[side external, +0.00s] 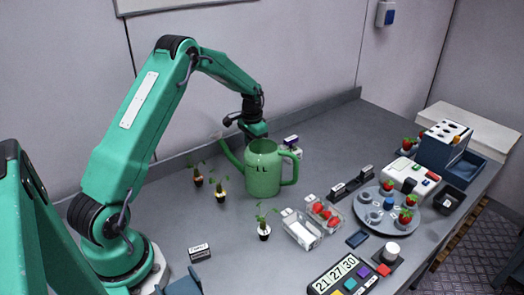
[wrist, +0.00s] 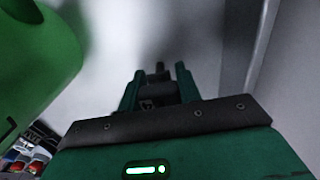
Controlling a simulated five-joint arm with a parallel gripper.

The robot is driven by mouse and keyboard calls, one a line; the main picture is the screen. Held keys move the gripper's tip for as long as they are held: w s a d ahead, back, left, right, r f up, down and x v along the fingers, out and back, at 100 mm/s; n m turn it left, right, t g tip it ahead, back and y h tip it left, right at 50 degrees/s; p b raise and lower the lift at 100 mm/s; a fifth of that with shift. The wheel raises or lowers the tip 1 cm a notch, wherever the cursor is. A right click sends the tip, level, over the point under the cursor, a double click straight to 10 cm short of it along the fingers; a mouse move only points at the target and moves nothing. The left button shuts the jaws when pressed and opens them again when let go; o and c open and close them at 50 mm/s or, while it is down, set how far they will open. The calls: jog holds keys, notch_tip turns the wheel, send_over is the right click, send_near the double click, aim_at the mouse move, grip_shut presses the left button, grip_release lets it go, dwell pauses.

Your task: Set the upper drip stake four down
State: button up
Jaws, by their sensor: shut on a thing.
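My gripper (side external: 254,131) is low over the table behind the green watering can (side external: 263,172), whose body hides its lower end in the side view. In the wrist view my gripper (wrist: 157,78) is shut on a small dark thing (wrist: 159,68) between its fingers. It may be a drip stake, but it is too dark to tell. The watering can fills the upper left of the wrist view (wrist: 35,60), close beside the fingers. No drip stake can be told for sure in the side view.
Several potted seedlings (side external: 220,194) stand left and in front of the can. A white-and-purple box (side external: 291,142) is behind it. A berry punnet (side external: 322,213), black rail (side external: 351,184) and round grey tray (side external: 374,219) stand to the right.

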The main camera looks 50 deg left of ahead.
jog(key=o, duration=0.9)
notch_tip(320, 180, up, 12)
jog(key=shift+r, duration=0.1)
dwell(0.6)
